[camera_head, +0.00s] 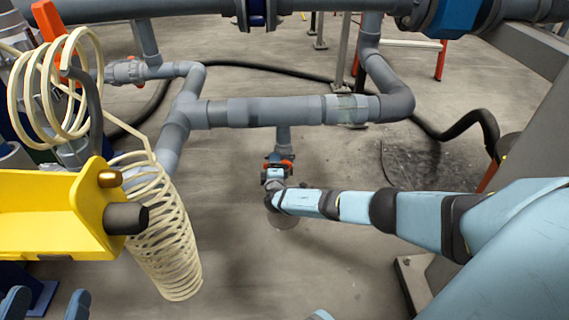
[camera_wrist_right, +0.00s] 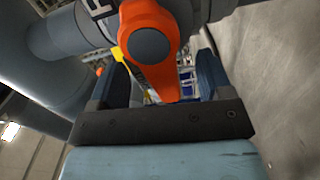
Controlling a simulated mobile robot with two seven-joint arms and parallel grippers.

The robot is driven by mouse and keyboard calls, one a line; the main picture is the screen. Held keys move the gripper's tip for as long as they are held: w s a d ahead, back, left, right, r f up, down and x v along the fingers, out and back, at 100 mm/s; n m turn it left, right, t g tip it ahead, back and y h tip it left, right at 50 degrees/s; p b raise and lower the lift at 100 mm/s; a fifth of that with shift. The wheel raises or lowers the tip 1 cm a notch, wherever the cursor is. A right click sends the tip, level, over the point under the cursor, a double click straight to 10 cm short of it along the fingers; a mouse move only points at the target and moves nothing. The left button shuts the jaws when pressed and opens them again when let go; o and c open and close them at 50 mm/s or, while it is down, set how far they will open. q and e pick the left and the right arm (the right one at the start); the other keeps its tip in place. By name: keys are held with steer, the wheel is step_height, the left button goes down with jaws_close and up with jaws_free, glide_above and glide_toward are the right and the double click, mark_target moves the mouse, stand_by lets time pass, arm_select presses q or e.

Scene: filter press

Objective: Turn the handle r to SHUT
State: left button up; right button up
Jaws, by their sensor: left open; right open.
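The orange handle (camera_head: 280,163) sits on a small valve on the pipe stub below the horizontal grey pipe. In the right wrist view the orange handle (camera_wrist_right: 150,48) is large, with a round grey hub, and its narrow end points down between my jaws. My right gripper (camera_wrist_right: 156,75) is open, one dark blue finger on each side of the handle. I cannot tell if either finger touches it. In the head view my right arm covers most of the right gripper and valve underside. My left gripper (camera_head: 46,304) is open and empty at the bottom left; only its blue fingertips show.
A yellow bracket (camera_head: 50,215) and a cream coiled hose (camera_head: 165,240) stand at the left. Grey pipes (camera_head: 270,111) cross above the valve. Another orange handle (camera_head: 48,18) is at the top left. A black hose (camera_head: 455,132) lies behind. The middle floor is clear.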

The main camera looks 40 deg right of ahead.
steer(key=p+v, duration=0.3)
steer(key=v, duration=0.3)
steer(key=shift+s+a, duration=0.2)
steer(key=shift+s, duration=0.05)
